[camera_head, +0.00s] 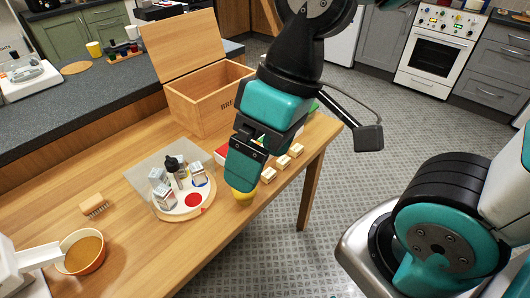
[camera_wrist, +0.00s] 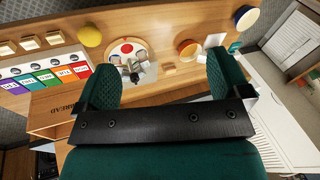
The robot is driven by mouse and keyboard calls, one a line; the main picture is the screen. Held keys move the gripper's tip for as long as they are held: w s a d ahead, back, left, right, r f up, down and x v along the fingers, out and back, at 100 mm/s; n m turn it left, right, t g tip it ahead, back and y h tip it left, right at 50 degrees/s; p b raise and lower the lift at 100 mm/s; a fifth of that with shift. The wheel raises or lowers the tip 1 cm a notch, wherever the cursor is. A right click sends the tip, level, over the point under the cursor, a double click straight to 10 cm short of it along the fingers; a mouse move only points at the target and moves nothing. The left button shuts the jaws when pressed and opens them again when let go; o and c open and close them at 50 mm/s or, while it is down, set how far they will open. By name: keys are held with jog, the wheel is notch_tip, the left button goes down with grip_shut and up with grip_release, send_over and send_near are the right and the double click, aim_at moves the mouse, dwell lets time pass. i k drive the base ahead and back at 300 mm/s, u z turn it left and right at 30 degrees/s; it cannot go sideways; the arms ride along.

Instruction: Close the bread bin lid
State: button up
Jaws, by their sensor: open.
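The wooden bread bin (camera_head: 198,103) stands at the back of the wooden table, against the raised grey counter. Its lid (camera_head: 183,46) is up, tilted back, so the bin is open at the top. Part of the bin's lettered front is behind my arm. My gripper (camera_head: 243,172) points down over the table's right part, in front and to the right of the bin, apart from it. In the wrist view the bin (camera_wrist: 58,112) is at the left, and the two fingers of my gripper (camera_wrist: 165,78) are spread wide with nothing held between them.
A round board (camera_head: 180,212) with cartons and a dark-topped bottle lies in front of the bin. A yellow round thing (camera_head: 241,196) is below my gripper. Several small blocks (camera_head: 282,161) line the table's right edge. An orange bowl (camera_head: 83,252) is at the front left.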

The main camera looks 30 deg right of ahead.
aim_at(177, 46)
jog(key=z, duration=1.8)
jog(key=i, duration=4.15)
jog(key=u, duration=2.25)
jog(key=i, duration=3)
